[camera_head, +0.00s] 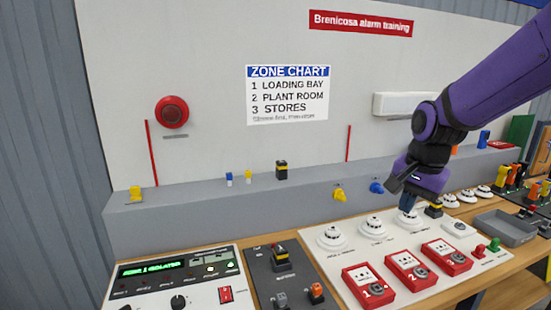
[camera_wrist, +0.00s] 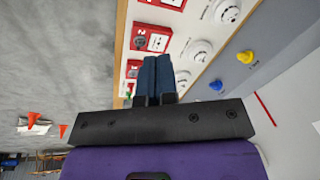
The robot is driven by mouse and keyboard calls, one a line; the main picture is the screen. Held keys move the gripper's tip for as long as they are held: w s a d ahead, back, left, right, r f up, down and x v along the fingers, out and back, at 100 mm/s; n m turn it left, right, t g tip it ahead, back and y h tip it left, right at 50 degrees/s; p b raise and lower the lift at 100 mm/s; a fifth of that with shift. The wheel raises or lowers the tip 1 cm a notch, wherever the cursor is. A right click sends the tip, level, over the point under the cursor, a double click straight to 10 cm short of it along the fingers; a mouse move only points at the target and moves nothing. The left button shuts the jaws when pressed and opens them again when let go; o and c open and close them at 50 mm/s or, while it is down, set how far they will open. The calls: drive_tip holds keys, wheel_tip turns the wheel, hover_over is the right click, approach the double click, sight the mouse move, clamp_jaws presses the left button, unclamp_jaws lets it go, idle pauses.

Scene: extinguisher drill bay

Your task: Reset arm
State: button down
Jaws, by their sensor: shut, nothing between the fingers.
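My purple arm reaches in from the right in the head view. My gripper (camera_head: 407,203) hangs over the white board (camera_head: 345,265) with the smoke detectors and red call points. In the wrist view my gripper (camera_wrist: 155,60) has its two blue fingers pressed together, with nothing between them. A red call point (camera_wrist: 151,40) and white detectors (camera_wrist: 198,51) lie beyond the fingers. In the head view the fingertips are partly hard to make out against the detectors, so I cannot tell their height above the board.
A control panel (camera_head: 178,285) with a green lit display reading "ZONE 1 ISOLATED" stands front left. Red call points (camera_head: 408,270) line the board's front. A yellow knob (camera_head: 339,193) and blue knob (camera_head: 376,187) sit on the grey ledge. A grey tray (camera_head: 504,229) is at right.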

drive_tip(key=s+d+r+n+t, duration=0.1)
drive_tip(key=s+r+n, duration=0.3)
drive_tip(key=s, duration=0.6)
drive_tip(key=s+d+r+n+t, duration=0.1)
drive_tip(key=s+r+n, duration=0.3)
drive_tip(key=s, duration=0.6)
drive_tip(key=shift+s+d+r+n+t+h, duration=0.3)
drive_tip(key=shift+s+d+r+n+t, duration=0.1)
drive_tip(key=shift+r+t, duration=0.1)
